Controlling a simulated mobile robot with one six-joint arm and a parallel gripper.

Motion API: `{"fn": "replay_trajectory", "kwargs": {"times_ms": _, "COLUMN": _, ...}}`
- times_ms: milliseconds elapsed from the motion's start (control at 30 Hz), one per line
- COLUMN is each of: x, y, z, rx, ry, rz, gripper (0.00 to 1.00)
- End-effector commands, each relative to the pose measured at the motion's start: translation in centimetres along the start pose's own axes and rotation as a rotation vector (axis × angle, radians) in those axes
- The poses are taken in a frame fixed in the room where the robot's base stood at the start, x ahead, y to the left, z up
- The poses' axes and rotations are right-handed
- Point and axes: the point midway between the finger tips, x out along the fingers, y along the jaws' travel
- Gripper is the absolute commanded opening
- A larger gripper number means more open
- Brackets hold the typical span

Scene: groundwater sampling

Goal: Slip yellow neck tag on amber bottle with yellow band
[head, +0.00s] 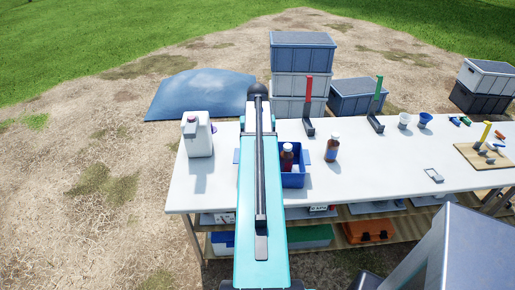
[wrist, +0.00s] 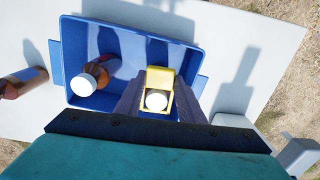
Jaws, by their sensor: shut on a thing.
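In the wrist view, my gripper (wrist: 158,90) is shut on a yellow neck tag (wrist: 160,78) above the blue bin (wrist: 113,38). A round white cap (wrist: 156,100) shows inside the tag's opening. The bottle under that cap is hidden, so I cannot see its band or how far down the tag sits. An amber bottle with a white cap (wrist: 85,84) is in the bin to the left. In the head view, my arm hides the gripper and tag. An amber bottle (head: 287,158) shows in the bin, and another amber bottle with a blue band (head: 332,149) stands right of it.
A white jug (head: 199,140) stands on the white table (head: 385,170) left of my arm. A red post (head: 308,90) and a green post (head: 379,92) stand behind the bin. Cups and a yellow post (head: 486,132) are at the right. The front middle is mostly clear.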

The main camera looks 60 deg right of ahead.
Motion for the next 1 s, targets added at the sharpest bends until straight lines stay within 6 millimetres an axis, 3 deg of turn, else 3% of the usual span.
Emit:
{"fn": "replay_trajectory", "kwargs": {"times_ms": 967, "x": 1.3, "y": 0.0, "z": 0.0, "rx": 0.0, "ry": 0.0, "rz": 0.0, "gripper": 0.22}}
{"fn": "replay_trajectory", "kwargs": {"times_ms": 1000, "x": 1.3, "y": 0.0, "z": 0.0, "rx": 0.0, "ry": 0.0, "rz": 0.0, "gripper": 0.42}}
